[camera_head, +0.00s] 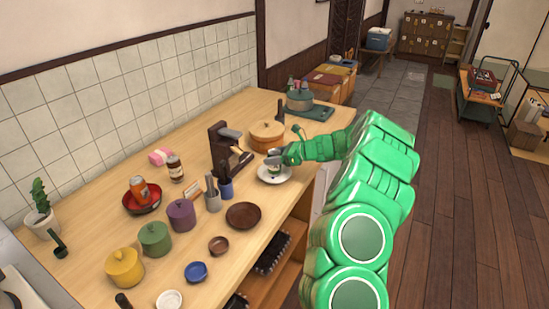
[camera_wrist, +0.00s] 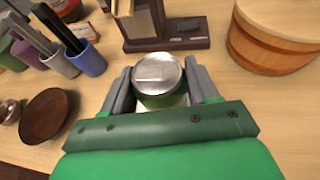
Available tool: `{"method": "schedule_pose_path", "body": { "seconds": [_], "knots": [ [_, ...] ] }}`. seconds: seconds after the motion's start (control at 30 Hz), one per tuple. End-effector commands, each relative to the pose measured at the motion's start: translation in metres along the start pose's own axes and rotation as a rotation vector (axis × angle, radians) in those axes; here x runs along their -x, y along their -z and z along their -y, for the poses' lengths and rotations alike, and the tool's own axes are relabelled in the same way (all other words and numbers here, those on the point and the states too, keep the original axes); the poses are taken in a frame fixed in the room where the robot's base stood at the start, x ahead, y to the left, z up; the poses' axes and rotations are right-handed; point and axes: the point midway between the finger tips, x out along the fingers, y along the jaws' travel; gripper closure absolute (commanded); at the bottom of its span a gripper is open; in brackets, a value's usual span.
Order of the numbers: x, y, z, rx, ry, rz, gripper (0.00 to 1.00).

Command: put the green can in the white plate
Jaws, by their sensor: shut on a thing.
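The green can (camera_head: 274,168) is at the white plate (camera_head: 264,178) on the counter's right part, seen small in the head view. In the wrist view the can (camera_wrist: 158,76) shows its silver top between my two fingers. My gripper (camera_head: 277,158) is shut on the can, with a finger on each side of it; it also shows in the wrist view (camera_wrist: 160,88). The can looks upright and over the plate. I cannot tell whether its base touches the plate. In the wrist view the plate is mostly hidden by the can and my gripper.
A wooden tub (camera_head: 266,136) and a dark brown stand (camera_head: 222,150) are close behind the plate. Cups with utensils (camera_head: 226,188) and a brown bowl (camera_head: 243,215) are to its left. Several lidded pots (camera_head: 155,238) stand farther left. The counter's front edge is near the plate.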

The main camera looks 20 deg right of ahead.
Motion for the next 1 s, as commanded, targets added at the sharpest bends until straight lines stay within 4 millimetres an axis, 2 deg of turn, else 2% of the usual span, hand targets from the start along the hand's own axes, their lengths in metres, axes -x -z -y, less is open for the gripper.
{"method": "schedule_pose_path", "body": {
  "seconds": [0.43, 0.47, 0.6, 1.0],
  "knots": [
    [-0.0028, 0.0066, 0.0002, 0.002, 0.001, 0.001, 0.7],
    [-0.0026, 0.0063, 0.0002, 0.002, 0.001, 0.001, 0.36],
    [-0.0024, 0.0061, 0.0002, 0.002, 0.001, 0.001, 0.15],
    [0.0026, 0.0034, 0.0008, 0.002, 0.002, 0.001, 0.15]
  ]
}}
